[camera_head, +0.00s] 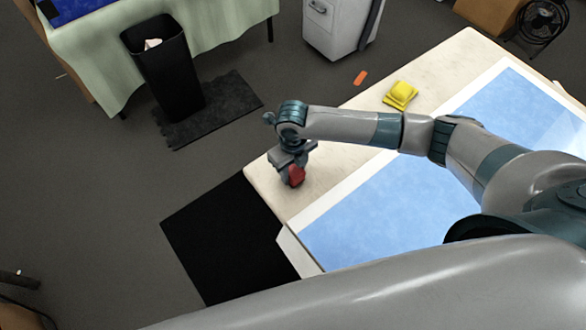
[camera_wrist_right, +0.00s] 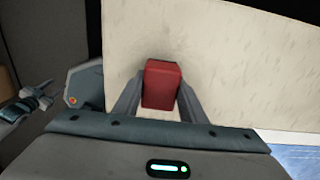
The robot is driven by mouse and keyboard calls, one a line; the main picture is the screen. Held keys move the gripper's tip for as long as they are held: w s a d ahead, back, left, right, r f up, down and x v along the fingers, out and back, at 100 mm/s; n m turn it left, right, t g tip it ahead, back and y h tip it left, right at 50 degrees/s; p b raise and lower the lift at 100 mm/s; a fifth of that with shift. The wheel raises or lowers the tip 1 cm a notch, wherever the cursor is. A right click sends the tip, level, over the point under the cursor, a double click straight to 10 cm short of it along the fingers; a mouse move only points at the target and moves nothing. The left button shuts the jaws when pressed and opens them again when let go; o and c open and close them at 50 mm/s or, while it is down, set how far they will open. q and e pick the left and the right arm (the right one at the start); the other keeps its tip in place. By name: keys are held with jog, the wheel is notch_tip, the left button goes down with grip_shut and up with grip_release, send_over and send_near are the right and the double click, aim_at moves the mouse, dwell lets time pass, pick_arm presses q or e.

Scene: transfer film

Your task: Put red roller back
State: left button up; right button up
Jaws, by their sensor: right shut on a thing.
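The red roller (camera_head: 296,174) is at the near left corner of the pale table (camera_head: 262,172) in the head view. My right gripper (camera_head: 291,168) points down over that corner and is shut on it. In the right wrist view the red roller (camera_wrist_right: 162,84) sits between the two fingers of the right gripper (camera_wrist_right: 160,100), with the pale tabletop behind it. I cannot tell whether the roller touches the table. My left gripper is not clearly visible in the head view; a large grey arm link of mine crosses the bottom.
A blue film sheet with a white border (camera_head: 375,205) covers much of the table. A black bin (camera_head: 163,70) stands on a dark mat. A black mat (camera_head: 225,240) lies on the floor.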

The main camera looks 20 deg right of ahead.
aim_at(293, 169)
jog(key=shift+f, duration=0.1)
jog(key=o, duration=1.1)
notch_tip(293, 169, up, 12)
jog(key=b, duration=0.2)
jog(key=shift+s, duration=0.1)
dwell(0.6)
